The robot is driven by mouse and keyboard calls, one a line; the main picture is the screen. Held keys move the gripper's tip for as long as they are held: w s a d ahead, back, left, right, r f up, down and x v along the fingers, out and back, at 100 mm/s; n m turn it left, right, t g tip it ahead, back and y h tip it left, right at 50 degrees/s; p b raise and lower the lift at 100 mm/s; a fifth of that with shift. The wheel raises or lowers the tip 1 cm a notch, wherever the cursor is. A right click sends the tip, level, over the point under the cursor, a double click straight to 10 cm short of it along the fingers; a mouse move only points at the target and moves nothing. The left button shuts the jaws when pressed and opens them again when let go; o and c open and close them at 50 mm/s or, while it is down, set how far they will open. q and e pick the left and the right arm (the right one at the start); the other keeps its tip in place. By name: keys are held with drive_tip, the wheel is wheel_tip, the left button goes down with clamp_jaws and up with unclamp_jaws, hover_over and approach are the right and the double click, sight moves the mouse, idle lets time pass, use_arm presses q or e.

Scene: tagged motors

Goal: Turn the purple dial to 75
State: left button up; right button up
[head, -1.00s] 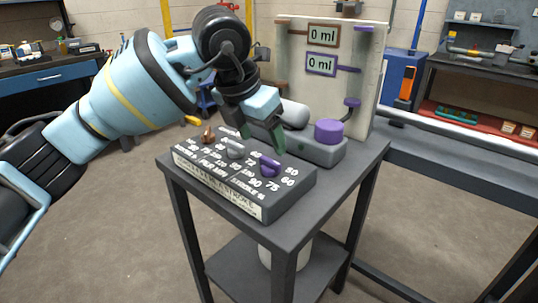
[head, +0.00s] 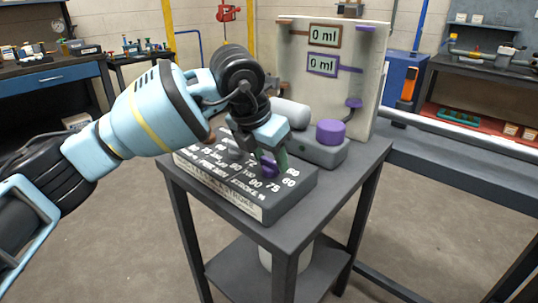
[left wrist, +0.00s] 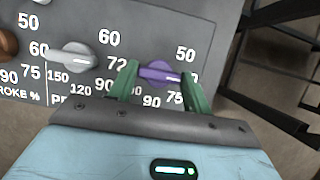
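The purple dial (left wrist: 155,69) is on the sloped grey panel (head: 250,207). In the left wrist view its white mark points right, toward a label partly hidden by a finger; 50 is above it, 75 and 90 are below. My left gripper (head: 270,160) is over the dial in the head view, which partly hides it. In the left wrist view its green fingers (left wrist: 163,80) are apart, one at each end of the dial; whether they touch it is unclear. My right gripper is not in view.
A grey knob (left wrist: 73,57) is beside the purple dial, with another brown knob (left wrist: 6,43) farther left. Behind the panel are a purple cylinder (head: 330,132) and an upright board (head: 300,85) whose two displays read 0 ml. The table (head: 345,172) has bare room at right.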

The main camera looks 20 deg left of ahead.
use_arm(q)
drive_tip(key=c, duration=0.3)
drive_tip(key=shift+a+r+m+h+p, duration=0.1)
drive_tip(key=shift+r+m+h+p, duration=0.15)
drive_tip(key=shift+m+p, duration=0.75)
drive_tip(key=m+g+h+p, duration=0.1)
drive_tip(key=m, duration=0.1)
drive_tip(key=shift+w+m+p, duration=0.1)
drive_tip(key=shift+m+p, duration=0.2)
drive_tip(key=shift+p, duration=0.1)
drive_tip(key=m+p, duration=0.1)
drive_tip(key=m, duration=0.1)
drive_tip(key=shift+w+m+g+h+p, duration=0.1)
drive_tip(key=shift+m+g+h+p, duration=0.25)
drive_tip(key=shift+m+g+p, duration=0.05)
drive_tip(key=shift+a+f+m+g+p, duration=0.1)
drive_tip(key=shift+m+g+p, duration=0.25)
drive_tip(key=shift+m, duration=0.35)
